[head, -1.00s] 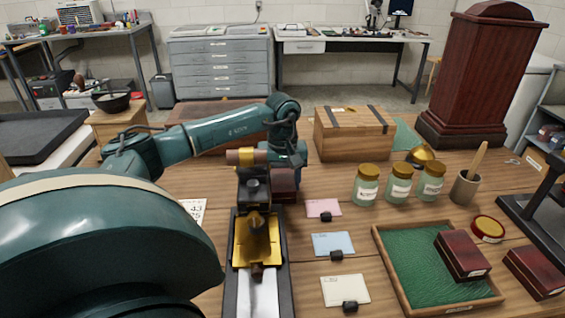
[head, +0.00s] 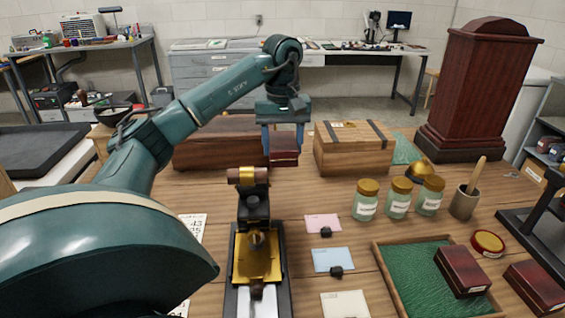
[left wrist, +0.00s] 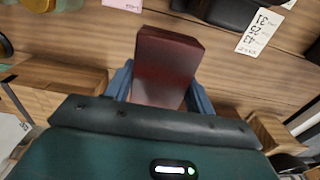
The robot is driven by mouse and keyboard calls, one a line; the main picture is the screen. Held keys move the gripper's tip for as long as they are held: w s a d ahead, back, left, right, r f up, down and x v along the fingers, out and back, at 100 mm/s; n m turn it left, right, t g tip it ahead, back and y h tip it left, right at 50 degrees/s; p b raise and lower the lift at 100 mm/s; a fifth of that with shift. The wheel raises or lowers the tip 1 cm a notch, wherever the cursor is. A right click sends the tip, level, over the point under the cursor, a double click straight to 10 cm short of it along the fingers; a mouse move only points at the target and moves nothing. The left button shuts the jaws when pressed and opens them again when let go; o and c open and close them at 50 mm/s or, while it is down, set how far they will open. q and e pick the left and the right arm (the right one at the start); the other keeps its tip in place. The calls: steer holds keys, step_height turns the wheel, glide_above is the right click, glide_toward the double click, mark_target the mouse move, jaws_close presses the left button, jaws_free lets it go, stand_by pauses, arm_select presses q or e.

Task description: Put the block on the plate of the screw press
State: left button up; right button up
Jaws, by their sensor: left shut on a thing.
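A dark red block (head: 284,158) is held between the blue fingers of my left gripper (head: 284,146). It hangs above the table, beyond the press in the head view. In the left wrist view the block (left wrist: 168,65) sticks out between the fingertips (left wrist: 160,88). My right gripper is not in view.
Three labelled jars (head: 398,203) and a wooden chest (head: 352,148) stand right of the press. A green-lined tray (head: 378,262) holds a dark red box (head: 462,270). A tall dark red cabinet (head: 478,85) is at the back right. Cards lie beside the press.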

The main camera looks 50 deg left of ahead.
mark_target(283, 140)
arm_select(q)
steer(key=shift+r+p, duration=0.6)
steer(key=shift+r, duration=0.95)
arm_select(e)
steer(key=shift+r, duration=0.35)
